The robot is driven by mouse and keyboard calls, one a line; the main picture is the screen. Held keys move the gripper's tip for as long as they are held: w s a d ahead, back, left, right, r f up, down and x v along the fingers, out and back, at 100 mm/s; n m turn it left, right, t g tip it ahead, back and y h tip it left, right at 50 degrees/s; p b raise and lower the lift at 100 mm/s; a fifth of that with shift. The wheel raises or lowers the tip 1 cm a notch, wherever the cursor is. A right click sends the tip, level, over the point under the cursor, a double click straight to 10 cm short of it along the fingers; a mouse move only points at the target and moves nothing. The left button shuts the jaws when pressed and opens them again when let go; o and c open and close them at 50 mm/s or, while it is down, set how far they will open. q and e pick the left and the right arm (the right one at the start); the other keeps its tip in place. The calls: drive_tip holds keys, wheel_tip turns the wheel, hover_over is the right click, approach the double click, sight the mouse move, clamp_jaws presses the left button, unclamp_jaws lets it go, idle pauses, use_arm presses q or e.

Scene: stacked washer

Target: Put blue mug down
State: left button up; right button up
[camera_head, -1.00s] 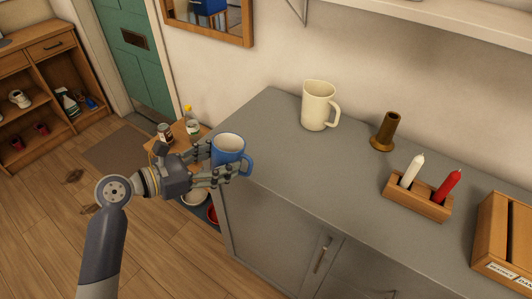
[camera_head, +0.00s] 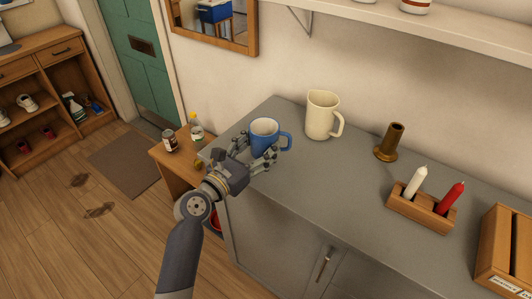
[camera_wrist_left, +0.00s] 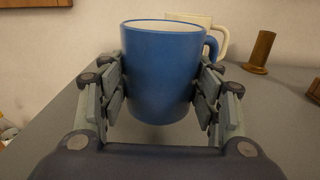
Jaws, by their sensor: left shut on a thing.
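The blue mug (camera_head: 264,136) is upright over the left end of the grey cabinet top (camera_head: 325,180), with its handle to the right. My left gripper (camera_head: 258,154) is shut on the mug. In the left wrist view the mug (camera_wrist_left: 163,75) sits between the two fingers of my left gripper (camera_wrist_left: 163,100), and a soft shadow shows below it. I cannot tell whether its base touches the top. My right gripper is not in view.
A cream pitcher (camera_head: 321,115) stands right of the mug. Farther right are a brown holder (camera_head: 390,143), a wooden block with candles (camera_head: 421,207) and a wooden box (camera_head: 507,250). A small wooden table (camera_head: 178,160) is at left. A shelf (camera_head: 440,30) hangs above.

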use_arm(q)
drive_tip(key=shift+w+d, duration=0.25)
drive_tip(key=shift+d, duration=0.55)
wheel_tip(320, 180, down, 4)
drive_tip(key=shift+r+b, duration=0.15)
drive_tip(key=shift+b, duration=0.6)
drive_tip(key=o, duration=1.4)
